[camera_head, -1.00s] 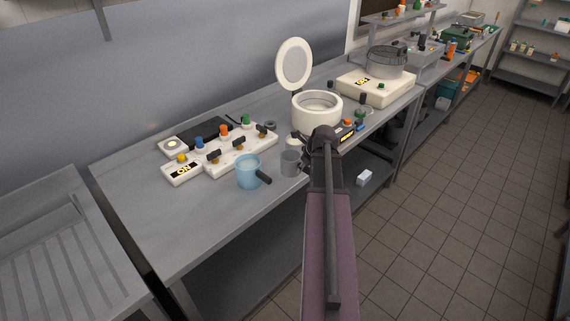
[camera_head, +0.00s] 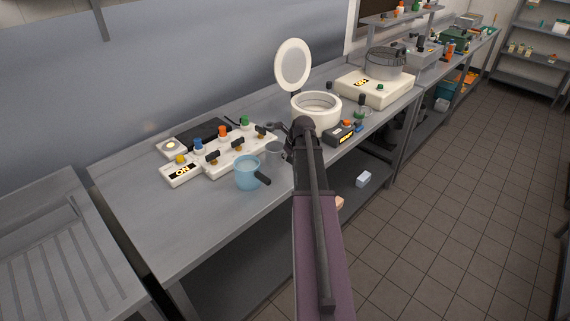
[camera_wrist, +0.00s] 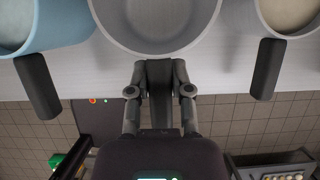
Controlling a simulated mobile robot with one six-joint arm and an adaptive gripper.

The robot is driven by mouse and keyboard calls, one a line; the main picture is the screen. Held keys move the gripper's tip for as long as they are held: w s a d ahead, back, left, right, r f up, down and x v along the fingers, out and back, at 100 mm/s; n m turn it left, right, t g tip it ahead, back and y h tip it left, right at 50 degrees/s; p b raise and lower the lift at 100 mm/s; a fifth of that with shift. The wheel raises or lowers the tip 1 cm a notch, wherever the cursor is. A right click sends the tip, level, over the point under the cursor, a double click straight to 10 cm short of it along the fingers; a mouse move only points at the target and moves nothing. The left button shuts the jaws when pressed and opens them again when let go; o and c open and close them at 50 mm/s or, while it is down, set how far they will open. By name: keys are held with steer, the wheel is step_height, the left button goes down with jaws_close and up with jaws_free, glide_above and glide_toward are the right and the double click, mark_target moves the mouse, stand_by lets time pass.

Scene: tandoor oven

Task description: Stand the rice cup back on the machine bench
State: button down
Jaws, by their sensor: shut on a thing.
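A grey cup (camera_head: 274,151), which I take to be the rice cup, is over the near part of the machine bench (camera_head: 200,222), just right of the blue pot. It looks upright. In the wrist view the grey cup (camera_wrist: 155,22) fills the top middle, and its inside looks plain grey. My gripper (camera_wrist: 160,78) is shut on its handle side. In the head view my arm hides the fingers and part of the cup. I cannot tell whether its base touches the bench.
The blue pot (camera_head: 248,172) with its dark handle stands close left. A cup with pale contents (camera_wrist: 288,14) is close right in the wrist view. The white cooker (camera_head: 316,108) with raised lid and a switch panel (camera_head: 226,157) stand behind. Bench front-left is clear.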

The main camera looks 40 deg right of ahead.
steer(key=shift+w, duration=0.3)
steer(key=shift+w+f+b, duration=0.35)
steer(key=shift+f+b, duration=1.45)
steer(key=shift+f, duration=0.2)
steer(key=c, duration=0.5)
jaws_free()
steer(key=shift+r, duration=0.1)
steer(key=shift+c, duration=0.2)
steer(key=shift+r, duration=0.15)
steer(key=p+v, duration=1.1)
steer(key=v, duration=0.1)
